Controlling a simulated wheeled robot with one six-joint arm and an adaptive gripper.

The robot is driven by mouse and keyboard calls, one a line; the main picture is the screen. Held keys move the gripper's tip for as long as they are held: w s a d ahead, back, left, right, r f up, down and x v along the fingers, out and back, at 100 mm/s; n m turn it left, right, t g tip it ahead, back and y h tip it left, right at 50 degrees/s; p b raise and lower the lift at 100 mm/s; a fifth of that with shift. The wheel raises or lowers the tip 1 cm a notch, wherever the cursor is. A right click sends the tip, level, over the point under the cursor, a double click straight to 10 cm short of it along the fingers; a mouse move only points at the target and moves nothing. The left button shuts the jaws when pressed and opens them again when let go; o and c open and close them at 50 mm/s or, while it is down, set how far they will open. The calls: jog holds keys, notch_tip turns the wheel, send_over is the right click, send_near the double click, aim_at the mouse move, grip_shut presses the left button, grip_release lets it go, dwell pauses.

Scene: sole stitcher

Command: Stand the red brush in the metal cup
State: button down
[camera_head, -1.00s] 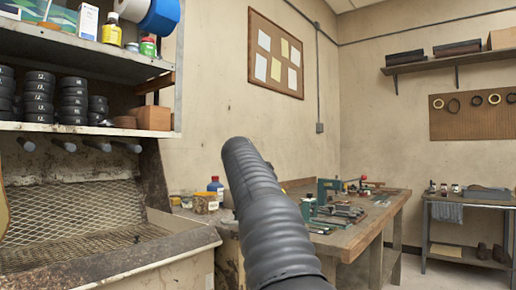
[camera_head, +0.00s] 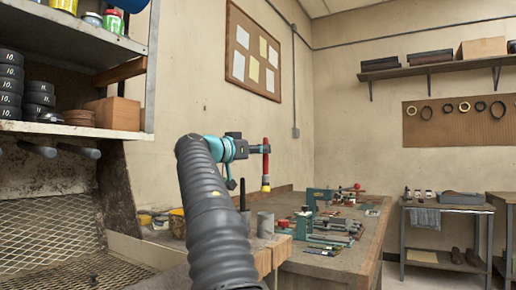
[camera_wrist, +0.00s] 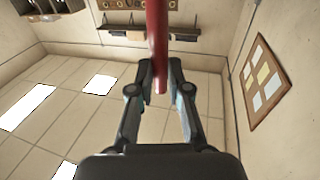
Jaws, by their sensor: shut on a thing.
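My gripper (camera_head: 265,149) is shut on the red brush (camera_head: 266,166) and holds it upright in the air. The brush's pale, yellowish end points down. In the wrist view, the red brush (camera_wrist: 157,40) runs between the two fingertips (camera_wrist: 160,78). A grey metal cup (camera_head: 265,225) stands on the bench below the brush, with a clear gap between them. A thin dark upright thing (camera_head: 242,194) stands just left of the cup; its lower part is partly hidden by my arm.
The wooden bench (camera_head: 345,262) carries several green tools and a clamp (camera_head: 322,196) to the right. Yellow-topped containers (camera_head: 177,222) stand to the left behind my arm. A metal shelf (camera_head: 75,128) with black rolls and a box rises at the left.

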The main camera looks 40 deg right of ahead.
send_over(263, 183)
jog(key=a, duration=0.1)
jog(key=shift+s+a+f, duration=0.1)
jog(key=shift+f, duration=2.25)
jog(key=shift+f+b, duration=2.1)
jog(key=shift+f, duration=0.5)
jog(key=c, duration=1)
grip_release()
jog(key=shift+c, duration=0.2)
jog(key=s+a, duration=0.1)
jog(key=a, duration=1.1)
jog(key=shift+s+f, duration=0.25)
jog(key=shift+f, duration=0.05)
